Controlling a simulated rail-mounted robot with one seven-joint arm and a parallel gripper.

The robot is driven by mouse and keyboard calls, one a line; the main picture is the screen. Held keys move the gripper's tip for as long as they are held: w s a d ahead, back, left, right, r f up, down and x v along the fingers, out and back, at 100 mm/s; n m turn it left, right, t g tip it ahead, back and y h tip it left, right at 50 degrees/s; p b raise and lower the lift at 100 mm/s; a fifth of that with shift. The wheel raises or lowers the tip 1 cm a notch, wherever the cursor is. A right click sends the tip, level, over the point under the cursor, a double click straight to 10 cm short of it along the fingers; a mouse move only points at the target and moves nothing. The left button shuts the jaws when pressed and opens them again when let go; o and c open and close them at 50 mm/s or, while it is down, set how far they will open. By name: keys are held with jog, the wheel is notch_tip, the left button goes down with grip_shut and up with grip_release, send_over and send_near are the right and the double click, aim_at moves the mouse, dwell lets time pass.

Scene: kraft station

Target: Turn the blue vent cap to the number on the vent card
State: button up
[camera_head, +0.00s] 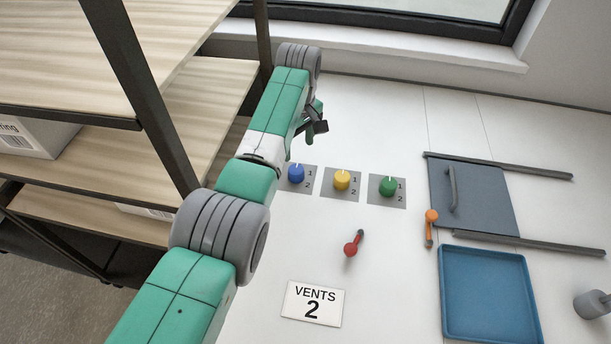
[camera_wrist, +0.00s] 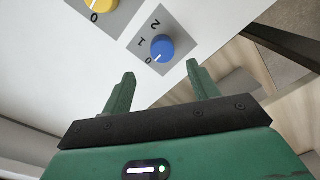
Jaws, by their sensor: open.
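The blue vent cap (camera_head: 296,174) sits on a grey plate at the left end of a row of three caps on the white worktop. In the wrist view the blue cap (camera_wrist: 162,47) has a white mark that points at the 0 on its plate; 1 and 2 are also printed there. The vent card (camera_head: 313,303) is white and reads "VENTS 2". My gripper (camera_wrist: 161,70) is open and empty, with the blue cap beyond its fingertips and apart from them. In the head view my arm hides much of the gripper.
A yellow cap (camera_head: 342,180) and a green cap (camera_head: 388,186) stand to the right of the blue one. Shelves (camera_head: 215,85) stand left.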

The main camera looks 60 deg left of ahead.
aim_at(297, 169)
jog(key=shift+s+f, duration=0.1)
jog(key=shift+s, duration=0.1)
notch_tip(297, 169, down, 8)
jog(key=shift+s+r+b, duration=0.1)
jog(key=shift+b, duration=0.5)
jog(key=c, duration=1)
